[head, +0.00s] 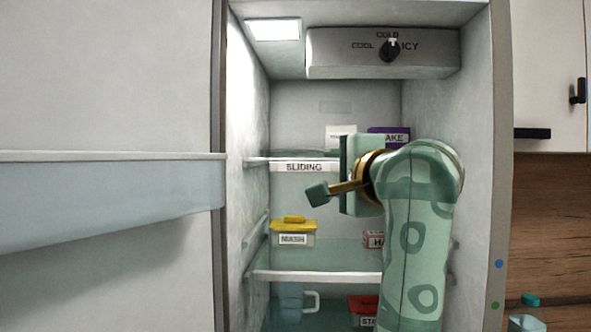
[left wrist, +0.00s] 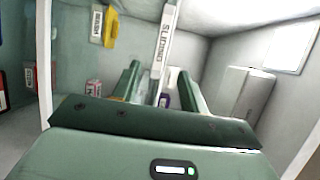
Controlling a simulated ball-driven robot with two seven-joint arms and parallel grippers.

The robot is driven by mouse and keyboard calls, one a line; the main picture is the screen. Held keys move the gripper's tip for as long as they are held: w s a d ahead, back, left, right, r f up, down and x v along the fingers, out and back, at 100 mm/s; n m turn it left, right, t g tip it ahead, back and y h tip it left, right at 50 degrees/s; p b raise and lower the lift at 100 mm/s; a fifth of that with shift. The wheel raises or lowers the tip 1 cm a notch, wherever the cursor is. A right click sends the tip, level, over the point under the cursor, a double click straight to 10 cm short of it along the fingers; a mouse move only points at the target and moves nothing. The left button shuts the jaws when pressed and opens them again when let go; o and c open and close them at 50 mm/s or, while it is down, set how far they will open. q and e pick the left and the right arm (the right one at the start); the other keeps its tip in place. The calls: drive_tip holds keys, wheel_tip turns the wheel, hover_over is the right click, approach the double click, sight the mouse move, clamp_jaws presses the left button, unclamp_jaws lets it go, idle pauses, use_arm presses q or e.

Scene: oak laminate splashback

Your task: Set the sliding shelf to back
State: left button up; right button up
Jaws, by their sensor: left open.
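The sliding shelf (head: 305,167) is the upper shelf in the open fridge, its white front strip labelled SLIDING. The strip also shows in the left wrist view (left wrist: 166,35). My left gripper (head: 328,185) is open in front of the shelf's right part, and its arm hides that end of the strip. In the left wrist view the strip runs between the two green fingers (left wrist: 160,82); I cannot tell whether they touch it. A white box (head: 340,136) and a purple box (head: 389,134) stand on the shelf. My right gripper is not in view.
A yellow-lidded container (head: 293,232) and a pink box (head: 373,239) stand on the lower shelf (head: 318,278). A cup (head: 293,301) and a red container (head: 362,307) are below. The fridge door (head: 110,80) stands open at left; a dial panel (head: 340,50) is above.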

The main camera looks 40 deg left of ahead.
use_arm(q)
approach(304, 167)
drive_tip(key=x, duration=0.2)
drive_tip(key=p+x, duration=0.1)
drive_tip(key=x, duration=0.7)
drive_tip(key=shift+w+a, duration=0.1)
drive_tip(key=shift+w+a+f, duration=0.1)
drive_tip(key=shift+w+a, duration=0.2)
drive_tip(key=shift+a, duration=0.1)
drive_tip(key=shift+d, duration=0.1)
drive_tip(key=shift+c, duration=0.6)
clamp_jaws()
drive_tip(key=shift+f, duration=0.1)
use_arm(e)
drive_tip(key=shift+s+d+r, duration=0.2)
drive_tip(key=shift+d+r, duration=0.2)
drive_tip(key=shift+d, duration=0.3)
